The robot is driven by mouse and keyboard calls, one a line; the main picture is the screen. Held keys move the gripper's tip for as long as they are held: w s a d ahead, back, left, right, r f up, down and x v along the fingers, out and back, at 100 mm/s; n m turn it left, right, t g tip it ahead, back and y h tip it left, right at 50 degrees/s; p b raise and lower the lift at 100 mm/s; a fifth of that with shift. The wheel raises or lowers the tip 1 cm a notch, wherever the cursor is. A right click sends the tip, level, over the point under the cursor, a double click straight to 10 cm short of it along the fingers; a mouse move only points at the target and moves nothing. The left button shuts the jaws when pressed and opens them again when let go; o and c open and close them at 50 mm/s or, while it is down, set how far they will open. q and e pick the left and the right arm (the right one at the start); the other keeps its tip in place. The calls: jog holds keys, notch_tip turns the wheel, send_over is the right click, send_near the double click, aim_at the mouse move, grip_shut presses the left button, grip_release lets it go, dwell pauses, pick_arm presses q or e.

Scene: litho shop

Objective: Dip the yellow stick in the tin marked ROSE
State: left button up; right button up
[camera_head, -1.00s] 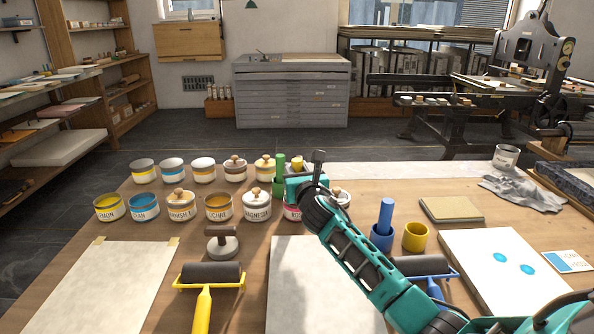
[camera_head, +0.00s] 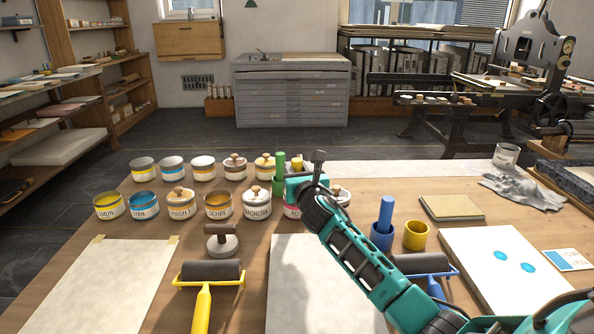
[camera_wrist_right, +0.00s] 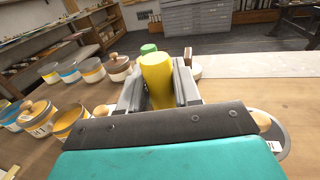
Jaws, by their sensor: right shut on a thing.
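My right gripper (camera_head: 298,172) is shut on the yellow stick (camera_wrist_right: 157,78), which stands between its fingers in the right wrist view. The tin marked ROSE (camera_head: 291,212) has a pink label and stands in the front row, just below the gripper in the picture. My gripper and arm cover most of it. The stick's lower end is hidden, so I cannot tell whether it is inside the tin. My left gripper is not in view.
A green stick (camera_head: 280,166) stands in a green holder (camera_head: 279,188) behind the gripper. The lidded MAGNESIA tin (camera_head: 256,207) is left of ROSE. A blue stick (camera_head: 386,214) and an empty yellow holder (camera_head: 416,236) stand to the right. Rollers and paper lie in front.

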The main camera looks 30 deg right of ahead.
aim_at(297, 160)
jog(key=shift+r+p, duration=1.35)
jog(key=shift+p, duration=0.05)
jog(key=shift+r+p, duration=0.75)
notch_tip(297, 160, up, 2)
jog(key=shift+p, duration=1.1)
jog(key=shift+r+p, duration=0.4)
jog(key=shift+p, duration=0.05)
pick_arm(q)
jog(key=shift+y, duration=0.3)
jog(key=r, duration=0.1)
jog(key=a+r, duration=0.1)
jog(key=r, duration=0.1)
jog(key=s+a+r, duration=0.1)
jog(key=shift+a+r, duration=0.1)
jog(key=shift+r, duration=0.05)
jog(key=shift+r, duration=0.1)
